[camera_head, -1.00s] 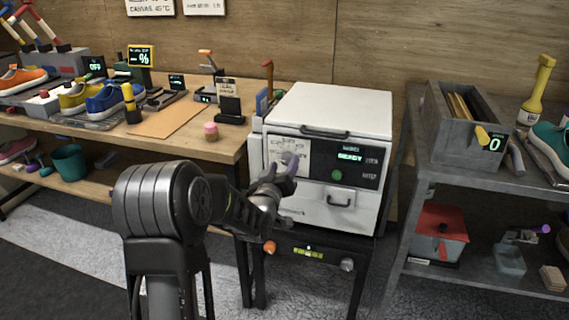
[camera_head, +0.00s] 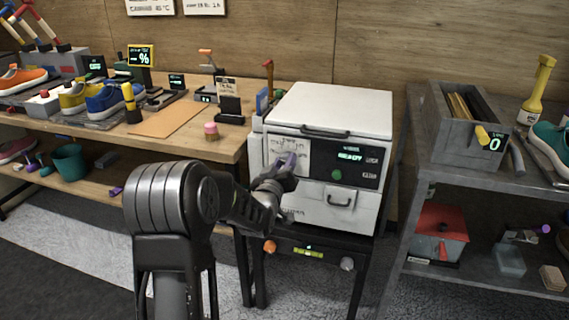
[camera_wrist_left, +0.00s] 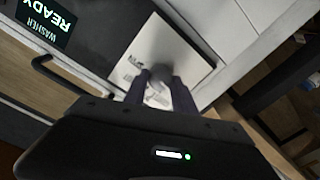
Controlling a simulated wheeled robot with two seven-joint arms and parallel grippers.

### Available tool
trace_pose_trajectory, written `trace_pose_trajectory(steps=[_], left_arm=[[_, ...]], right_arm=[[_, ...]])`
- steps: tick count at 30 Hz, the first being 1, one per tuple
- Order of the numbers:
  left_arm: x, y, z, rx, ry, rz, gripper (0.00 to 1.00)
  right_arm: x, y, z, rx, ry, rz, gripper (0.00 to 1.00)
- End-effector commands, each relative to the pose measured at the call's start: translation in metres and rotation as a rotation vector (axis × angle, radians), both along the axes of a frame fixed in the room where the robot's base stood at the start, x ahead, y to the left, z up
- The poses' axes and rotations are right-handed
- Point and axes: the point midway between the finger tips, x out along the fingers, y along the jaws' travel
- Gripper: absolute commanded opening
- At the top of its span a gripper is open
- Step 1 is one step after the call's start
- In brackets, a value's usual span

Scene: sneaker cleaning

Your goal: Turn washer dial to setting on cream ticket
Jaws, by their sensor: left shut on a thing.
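The white washer (camera_head: 335,112) stands right of the workbench, its display (camera_head: 350,157) lit green; it reads READY in the left wrist view (camera_wrist_left: 48,15). Its pale dial panel (camera_head: 305,150) is at the front left and also shows in the left wrist view (camera_wrist_left: 188,52). My left gripper (camera_head: 287,161) is at this panel. In the left wrist view its fingers (camera_wrist_left: 160,80) are shut on the grey round dial (camera_wrist_left: 160,71). The dial's pointer and marks are too small to read. A pale ticket (camera_head: 227,85) stands in a black holder on the bench; its writing is unreadable. My right gripper is out of view.
A handle (camera_head: 341,198) sticks out low on the washer front, and a lid handle (camera_head: 325,133) above. The bench (camera_head: 230,140) with shoes and tools is at left. A grey shelf (camera_head: 480,165) with a metal bin (camera_head: 462,150) is at right.

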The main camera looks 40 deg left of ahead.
Motion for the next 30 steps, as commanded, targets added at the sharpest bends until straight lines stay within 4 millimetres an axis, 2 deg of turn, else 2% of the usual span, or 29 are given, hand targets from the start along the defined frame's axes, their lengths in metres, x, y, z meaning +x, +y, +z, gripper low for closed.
trace_pose_trajectory(steps=[3,17,30], left_arm=[[0.0,0.0,0.0,0.0,0.0,0.0,0.0],[0.0,0.0,-0.001,0.043,0.013,0.0,0.0],[0.0,0.0,-0.004,0.303,0.104,0.001,0.0]], right_arm=[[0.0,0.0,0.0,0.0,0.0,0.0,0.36],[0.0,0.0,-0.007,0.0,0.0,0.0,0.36],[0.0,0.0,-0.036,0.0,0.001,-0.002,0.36]])
